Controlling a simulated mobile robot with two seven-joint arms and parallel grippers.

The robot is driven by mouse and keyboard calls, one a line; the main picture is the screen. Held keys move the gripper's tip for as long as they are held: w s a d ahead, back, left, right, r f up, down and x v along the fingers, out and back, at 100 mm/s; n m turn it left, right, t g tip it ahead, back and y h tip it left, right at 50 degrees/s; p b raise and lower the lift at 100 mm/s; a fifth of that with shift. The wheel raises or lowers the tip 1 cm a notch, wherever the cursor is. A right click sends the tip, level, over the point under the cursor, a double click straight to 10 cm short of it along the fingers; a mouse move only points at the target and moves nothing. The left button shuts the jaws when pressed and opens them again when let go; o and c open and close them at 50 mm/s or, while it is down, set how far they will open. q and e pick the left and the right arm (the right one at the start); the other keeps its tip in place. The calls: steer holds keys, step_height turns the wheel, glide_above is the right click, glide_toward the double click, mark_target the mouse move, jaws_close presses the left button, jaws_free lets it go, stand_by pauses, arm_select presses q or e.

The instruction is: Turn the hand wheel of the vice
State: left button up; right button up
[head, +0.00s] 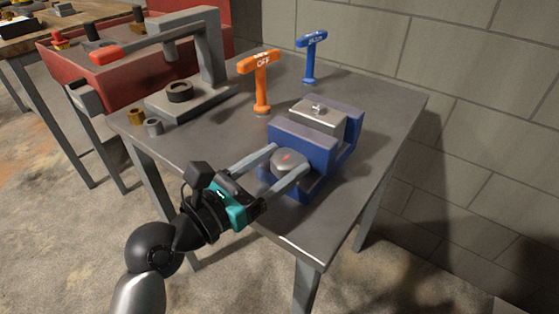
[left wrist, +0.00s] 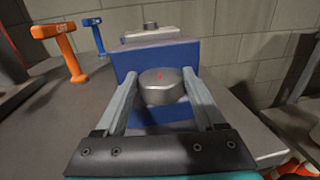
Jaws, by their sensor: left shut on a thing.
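The vice (head: 306,150) is blue with a grey metal block on top and stands on the grey metal table. Its round grey hand wheel (head: 289,160) with a red mark faces me on the near side. In the left wrist view the wheel (left wrist: 161,87) sits between my two fingers, in front of the blue jaw (left wrist: 185,55). My left gripper (head: 279,166) is shut on the wheel, one finger on each side of the rim. My right gripper is not in view.
An orange T-handle marked OFF (head: 262,82) and a blue T-handle (head: 311,57) stand behind the vice. A grey press with a red-tipped lever (head: 205,60) and small bushings (head: 153,127) are at the left. A block wall (head: 450,90) lies behind the table.

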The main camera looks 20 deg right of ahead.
mark_target(276, 167)
arm_select(q)
steer(key=o, duration=1.3)
steer(key=shift+o, duration=0.2)
steer(key=shift+s+a, duration=0.15)
steer(key=shift+a, duration=0.15)
steer(key=p+v, duration=0.1)
steer(key=v, duration=1.3)
steer(key=shift+s+a+p, duration=0.25)
steer(key=shift+p, duration=0.05)
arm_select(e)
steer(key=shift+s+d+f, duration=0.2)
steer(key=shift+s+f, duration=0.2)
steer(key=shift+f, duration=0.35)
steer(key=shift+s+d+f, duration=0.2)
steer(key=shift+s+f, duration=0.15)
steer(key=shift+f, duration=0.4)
